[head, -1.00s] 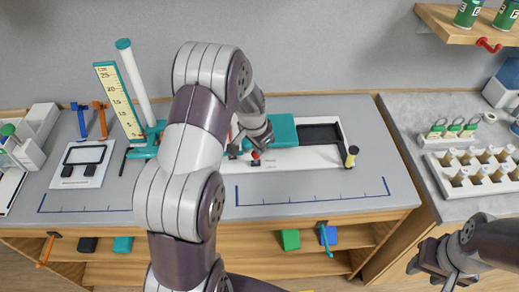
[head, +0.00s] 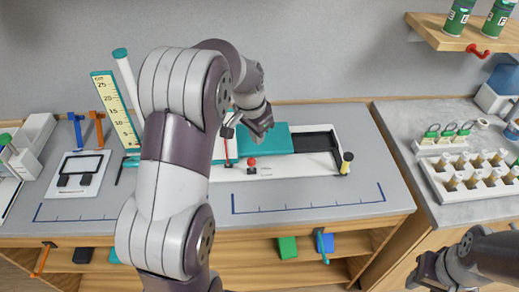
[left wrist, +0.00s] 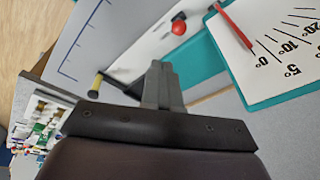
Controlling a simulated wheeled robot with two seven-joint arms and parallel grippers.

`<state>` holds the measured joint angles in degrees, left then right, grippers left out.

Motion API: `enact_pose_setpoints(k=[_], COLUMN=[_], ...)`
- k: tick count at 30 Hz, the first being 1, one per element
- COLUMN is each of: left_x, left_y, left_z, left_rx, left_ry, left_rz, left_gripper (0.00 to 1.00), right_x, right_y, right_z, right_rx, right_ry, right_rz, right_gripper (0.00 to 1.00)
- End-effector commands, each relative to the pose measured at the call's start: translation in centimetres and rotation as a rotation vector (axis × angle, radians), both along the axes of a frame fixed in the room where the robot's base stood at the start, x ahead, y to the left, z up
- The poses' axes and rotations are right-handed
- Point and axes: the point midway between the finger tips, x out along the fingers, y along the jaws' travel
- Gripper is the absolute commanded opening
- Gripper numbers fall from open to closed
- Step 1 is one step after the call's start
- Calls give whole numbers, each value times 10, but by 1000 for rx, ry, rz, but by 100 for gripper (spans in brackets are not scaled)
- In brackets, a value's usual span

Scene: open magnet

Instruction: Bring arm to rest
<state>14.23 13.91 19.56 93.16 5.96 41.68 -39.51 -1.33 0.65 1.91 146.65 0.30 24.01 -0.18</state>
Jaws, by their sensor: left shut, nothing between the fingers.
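My left arm rises across the head view and bends down over the white and teal apparatus (head: 290,166). My left gripper (head: 229,126) is above the teal plate (head: 280,140). In the left wrist view its fingers (left wrist: 162,84) are together with nothing between them. A red knob (head: 251,162) stands on the white board, below and apart from the fingers; it also shows in the left wrist view (left wrist: 179,27). A red pointer (left wrist: 236,26) lies over a degree scale (left wrist: 285,50). My right gripper (head: 422,274) is at the lower right, and its finger gap is unclear.
A tall scale (head: 115,110) and a white tube (head: 126,80) stand at the left. A tray of small bottles (head: 470,177) is on the right counter (head: 405,120).

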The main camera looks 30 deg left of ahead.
Motion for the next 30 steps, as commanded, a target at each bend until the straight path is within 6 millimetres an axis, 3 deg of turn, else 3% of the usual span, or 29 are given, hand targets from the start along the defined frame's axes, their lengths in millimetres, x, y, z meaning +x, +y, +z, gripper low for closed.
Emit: enact_pose_setpoints(k=[5, 18, 22, 25, 30], left_x=[-1, -1, -1, -41, -127], left_y=[1, 1, 2, -10, -58], left_z=[10, 10, 5, -19, -37], left_rx=[1, 0, -16, -41, -55], left_ry=[-1, -1, -12, 33, 87], left_rz=[0, 0, 114, 300, 446], left_gripper=[0, 0, 0, 0, 0], right_x=[0, 0, 0, 0, 0], right_y=[0, 0, 0, 0, 0], right_z=[-2, -1, -1, -1, -1], right_rx=[0, 0, 0, 0, 0], right_ry=[0, 0, 0, 0, 0], right_rz=[0, 0, 0, 0, 0], right_gripper=[43, 43, 43, 43, 43])
